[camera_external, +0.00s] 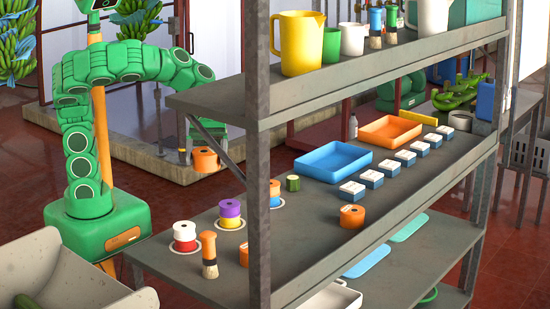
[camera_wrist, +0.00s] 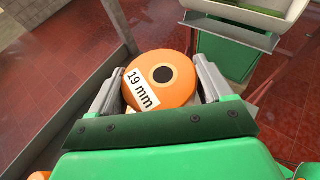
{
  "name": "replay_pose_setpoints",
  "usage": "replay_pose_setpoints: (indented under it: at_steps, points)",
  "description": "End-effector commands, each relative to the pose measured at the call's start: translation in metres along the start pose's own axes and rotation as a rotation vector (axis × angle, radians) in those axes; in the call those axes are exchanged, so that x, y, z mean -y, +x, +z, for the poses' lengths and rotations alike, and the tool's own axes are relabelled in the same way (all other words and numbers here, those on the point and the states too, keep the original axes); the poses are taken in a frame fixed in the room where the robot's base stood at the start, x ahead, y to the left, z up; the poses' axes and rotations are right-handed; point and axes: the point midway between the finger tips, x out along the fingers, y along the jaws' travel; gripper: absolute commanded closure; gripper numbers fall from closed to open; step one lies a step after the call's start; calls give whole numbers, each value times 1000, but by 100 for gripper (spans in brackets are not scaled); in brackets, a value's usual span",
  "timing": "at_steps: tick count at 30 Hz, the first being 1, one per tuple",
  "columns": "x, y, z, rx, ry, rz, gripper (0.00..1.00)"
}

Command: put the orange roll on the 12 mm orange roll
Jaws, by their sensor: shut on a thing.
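My gripper (camera_wrist: 158,88) is shut on an orange roll (camera_wrist: 170,67) with a dark centre hole. Its label reads 19 mm in the wrist view. In the external view the held orange roll (camera_external: 206,160) hangs in the air beyond the shelf's left end, below my gripper (camera_external: 204,142).
On the shelf's left end are a white-and-red stack (camera_external: 185,237), a purple-topped stack (camera_external: 230,214) and an upright brush (camera_external: 208,254). A green roll (camera_external: 292,183), blue tray (camera_external: 333,161), orange tray (camera_external: 390,131) and several boxes lie rightward. The upper shelf (camera_external: 222,104) and post (camera_external: 258,150) are obstacles.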

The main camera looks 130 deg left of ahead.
Motion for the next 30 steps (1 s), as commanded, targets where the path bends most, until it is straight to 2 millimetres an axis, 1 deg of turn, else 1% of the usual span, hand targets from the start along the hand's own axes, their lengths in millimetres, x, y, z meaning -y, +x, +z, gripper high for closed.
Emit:
replay_pose_setpoints:
  at_steps: [3, 10, 16, 21, 30]
  points:
    - [0, 9, -20, -1, -4, -3, 55]
    - [0, 20, -46, 0, -1, -2, 55]
    - [-5, 26, -54, -2, 1, -1, 55]
    - [-19, 39, -58, -1, 0, -4, 55]
    - [-41, 56, -62, 2, 0, -3, 55]
